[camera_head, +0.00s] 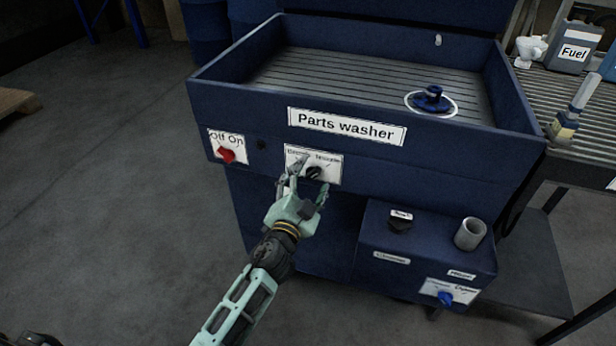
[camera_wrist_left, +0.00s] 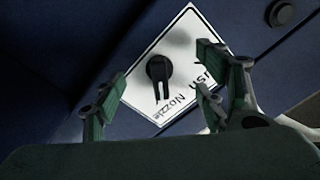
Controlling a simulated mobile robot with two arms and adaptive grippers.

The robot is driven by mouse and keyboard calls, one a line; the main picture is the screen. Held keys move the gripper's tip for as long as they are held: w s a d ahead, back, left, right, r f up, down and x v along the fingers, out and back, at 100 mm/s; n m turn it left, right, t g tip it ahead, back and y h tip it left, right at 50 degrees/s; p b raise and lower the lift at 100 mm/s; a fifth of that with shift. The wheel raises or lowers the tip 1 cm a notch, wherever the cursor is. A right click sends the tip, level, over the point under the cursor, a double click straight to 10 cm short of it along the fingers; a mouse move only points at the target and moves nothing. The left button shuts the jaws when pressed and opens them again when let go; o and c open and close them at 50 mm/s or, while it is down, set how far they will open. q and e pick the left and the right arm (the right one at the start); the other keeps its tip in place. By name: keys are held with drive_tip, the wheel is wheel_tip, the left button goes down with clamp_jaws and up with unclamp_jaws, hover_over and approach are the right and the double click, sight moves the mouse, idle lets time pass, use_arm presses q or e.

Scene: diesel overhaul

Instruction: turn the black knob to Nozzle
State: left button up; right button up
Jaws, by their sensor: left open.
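The black knob (camera_head: 314,172) sits on a white label plate (camera_head: 329,160) on the blue front of the parts washer. In the left wrist view the knob (camera_wrist_left: 158,72) has a round head and a narrow handle that points towards the word Nozzle on the plate (camera_wrist_left: 180,50). The word for the other position is partly hidden by a finger. My left gripper (camera_head: 308,182) is in front of the plate, and its fingers also show in the left wrist view (camera_wrist_left: 158,88). They are open, one side left and the other right of the knob, with visible gaps.
A red switch (camera_head: 227,155) marked Off On is left of the plate. A lower blue box (camera_head: 420,250) with a black knob, a grey cup (camera_head: 470,233) and a blue knob (camera_head: 445,298) juts out below right. Bare floor (camera_head: 110,200) lies to the left.

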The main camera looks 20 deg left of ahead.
use_arm(q)
drive_tip(key=s, duration=0.7)
use_arm(e)
drive_tip(key=shift+w, duration=0.45)
use_arm(q)
drive_tip(key=shift+a, duration=0.1)
use_arm(e)
drive_tip(key=shift+s, duration=0.1)
